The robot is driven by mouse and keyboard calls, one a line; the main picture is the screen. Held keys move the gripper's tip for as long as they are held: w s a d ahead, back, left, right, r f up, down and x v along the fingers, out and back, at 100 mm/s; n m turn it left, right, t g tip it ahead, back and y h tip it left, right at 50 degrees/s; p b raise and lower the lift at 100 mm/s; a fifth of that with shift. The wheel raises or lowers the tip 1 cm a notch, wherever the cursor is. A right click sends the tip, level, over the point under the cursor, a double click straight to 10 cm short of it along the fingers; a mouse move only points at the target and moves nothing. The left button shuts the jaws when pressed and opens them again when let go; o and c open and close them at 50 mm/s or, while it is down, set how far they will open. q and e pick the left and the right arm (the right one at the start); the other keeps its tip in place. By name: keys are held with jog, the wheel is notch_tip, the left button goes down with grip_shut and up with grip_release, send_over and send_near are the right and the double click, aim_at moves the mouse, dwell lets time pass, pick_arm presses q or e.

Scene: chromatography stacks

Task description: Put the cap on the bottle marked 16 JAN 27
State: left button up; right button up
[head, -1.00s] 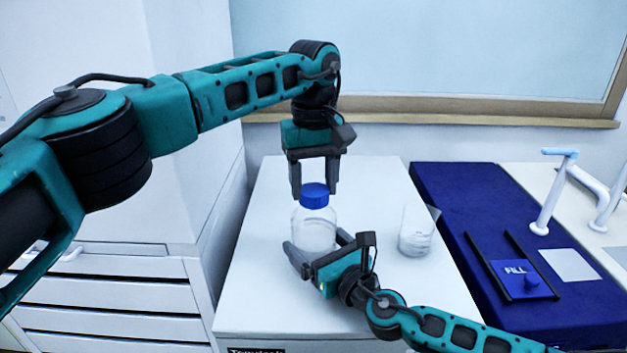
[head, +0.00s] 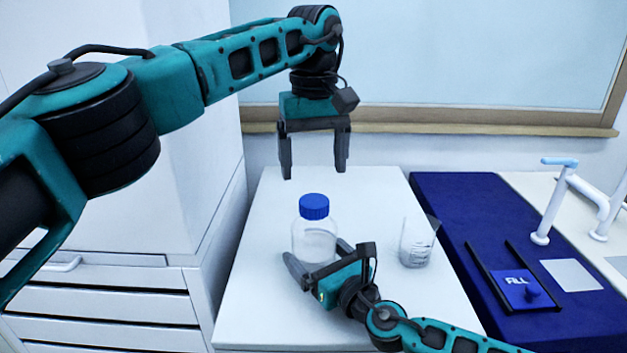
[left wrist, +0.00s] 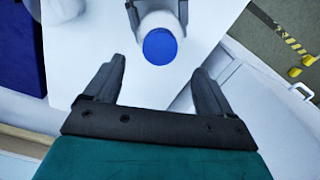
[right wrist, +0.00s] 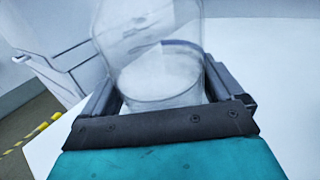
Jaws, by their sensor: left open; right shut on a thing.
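A clear bottle (head: 314,240) with white contents stands upright on the white bench. Its blue cap (head: 314,206) sits on its mouth; the cap also shows from above in the left wrist view (left wrist: 160,46). I cannot read any date on the bottle in these frames. My right gripper (head: 318,268) is shut on the bottle's lower body, with one finger on each side, as the right wrist view shows the bottle (right wrist: 155,65) between the fingers. My left gripper (head: 314,172) is open and empty, above and apart from the cap.
A glass beaker (head: 416,243) stands right of the bottle on the white bench (head: 270,310). Further right is a blue mat (head: 450,205) with a dark-railed holder marked FILL (head: 518,283) and a white card. White drawers (head: 100,305) stand at the left.

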pick_arm(q)
jog(key=shift+r, duration=0.75)
pick_arm(e)
jog(key=o, duration=1.7)
jog(key=v, duration=1.3)
